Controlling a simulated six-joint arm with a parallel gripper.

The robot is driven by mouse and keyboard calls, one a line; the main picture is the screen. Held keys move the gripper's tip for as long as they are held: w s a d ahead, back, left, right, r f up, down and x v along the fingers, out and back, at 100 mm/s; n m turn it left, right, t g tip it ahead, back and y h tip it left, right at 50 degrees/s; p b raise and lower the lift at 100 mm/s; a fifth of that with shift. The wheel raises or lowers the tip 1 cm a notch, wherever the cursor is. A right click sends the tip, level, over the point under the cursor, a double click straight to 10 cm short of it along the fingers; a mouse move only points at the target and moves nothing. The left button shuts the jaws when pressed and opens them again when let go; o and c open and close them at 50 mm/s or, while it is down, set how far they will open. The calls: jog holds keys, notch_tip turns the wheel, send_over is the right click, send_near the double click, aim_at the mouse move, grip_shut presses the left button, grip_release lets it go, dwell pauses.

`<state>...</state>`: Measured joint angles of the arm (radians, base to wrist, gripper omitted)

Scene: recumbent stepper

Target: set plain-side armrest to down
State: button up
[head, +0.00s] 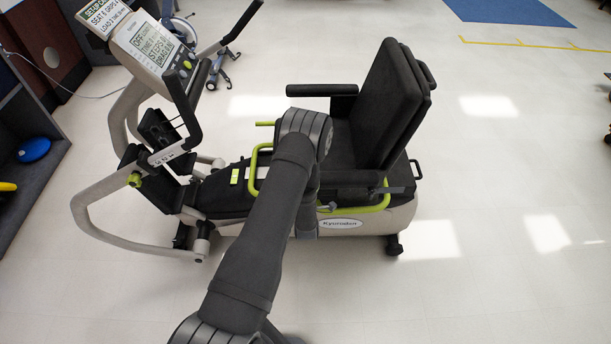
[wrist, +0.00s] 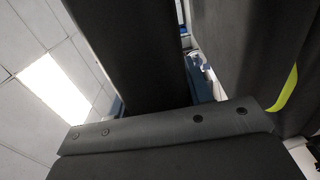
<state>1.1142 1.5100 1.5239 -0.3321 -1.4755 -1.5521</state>
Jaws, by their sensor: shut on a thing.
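In the head view the near armrest (head: 352,178) is a dark padded bar lying roughly level beside the seat (head: 385,105). The far armrest (head: 322,90) also lies roughly level, pointing forward from the backrest. I cannot tell from the pictures which one is the plain-side one. My arm crosses in front of the near armrest's front end and hides my fingertips there. In the wrist view the dark bolted body of my gripper (wrist: 165,128) fills the bottom, against a long dark bar (wrist: 125,50) that looks like the near armrest. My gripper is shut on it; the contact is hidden.
The stepper's green side handle (head: 375,207) curves below the near armrest. The console (head: 155,48) and handlebars stand at the front left. A dark shelf (head: 35,165) with a blue item (head: 34,149) is at the far left. Floor right of the stepper is clear.

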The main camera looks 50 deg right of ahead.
jog(key=shift+s+a+f, duration=0.1)
jog(key=shift+f, duration=0.2)
jog(key=o, duration=1.4)
jog(key=shift+c, duration=0.2)
jog(key=v, duration=1.7)
jog(key=shift+r, duration=0.2)
jog(key=x, duration=1.7)
jog(key=shift+f, duration=0.1)
